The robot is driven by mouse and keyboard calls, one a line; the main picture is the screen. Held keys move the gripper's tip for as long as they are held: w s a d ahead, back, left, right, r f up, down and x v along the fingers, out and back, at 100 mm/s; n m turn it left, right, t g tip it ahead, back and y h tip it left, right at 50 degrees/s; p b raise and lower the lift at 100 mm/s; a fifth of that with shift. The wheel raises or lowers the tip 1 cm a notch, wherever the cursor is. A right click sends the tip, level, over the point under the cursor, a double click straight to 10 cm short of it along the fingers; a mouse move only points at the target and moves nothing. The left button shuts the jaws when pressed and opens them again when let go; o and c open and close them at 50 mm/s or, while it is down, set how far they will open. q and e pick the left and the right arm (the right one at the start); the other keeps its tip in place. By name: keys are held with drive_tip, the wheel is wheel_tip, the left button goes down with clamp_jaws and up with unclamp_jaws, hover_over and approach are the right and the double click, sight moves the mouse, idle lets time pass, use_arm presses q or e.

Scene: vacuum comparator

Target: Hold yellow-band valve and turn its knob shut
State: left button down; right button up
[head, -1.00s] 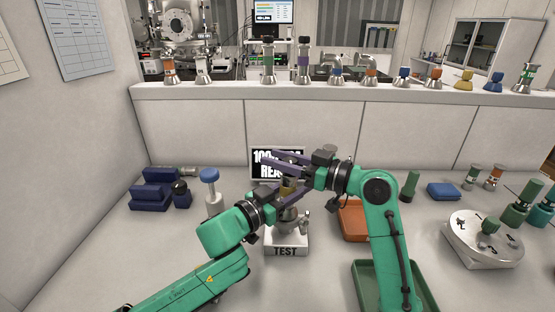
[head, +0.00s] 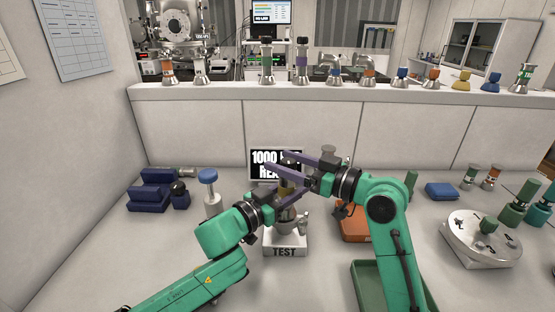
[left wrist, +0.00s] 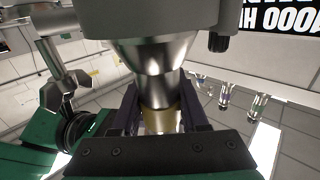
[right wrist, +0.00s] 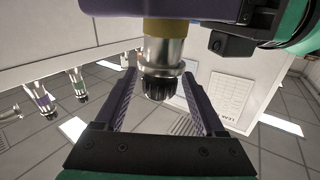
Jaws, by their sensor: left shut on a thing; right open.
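The yellow-band valve stands upright on the TEST stand (head: 285,251); its yellow band (head: 286,190) shows between the grippers in the head view. My left gripper (head: 288,196) is shut around the band; the left wrist view shows the yellow band (left wrist: 160,121) between its fingers below a metal cone. My right gripper (head: 282,167) is open at the valve's top. In the right wrist view the dark ribbed knob (right wrist: 157,88) sits between the spread fingers, with visible gaps on both sides. In the head view the fingers largely hide the knob.
A display (head: 264,160) stands behind the valve, partly covered by my right gripper. A blue-topped post (head: 209,190) stands left. An orange tray (head: 353,226) and green tray (head: 370,290) lie right, under my right arm. A round dial fixture (head: 480,238) stands farther right.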

sight(280, 195)
use_arm(q)
drive_tip(key=shift+f, duration=0.1)
use_arm(e)
drive_tip(key=v, duration=1)
drive_tip(key=shift+a, duration=0.1)
use_arm(q)
drive_tip(key=shift+c, duration=1.7)
unclamp_jaws()
drive_tip(key=b+v, duration=0.1)
drive_tip(key=v, duration=0.6)
drive_tip(key=shift+s+a, duration=0.25)
drive_tip(key=shift+d, duration=0.1)
use_arm(e)
drive_tip(key=shift+f, duration=0.5)
use_arm(q)
drive_tip(key=shift+w, duration=0.1)
use_arm(e)
drive_tip(key=shift+r, duration=0.1)
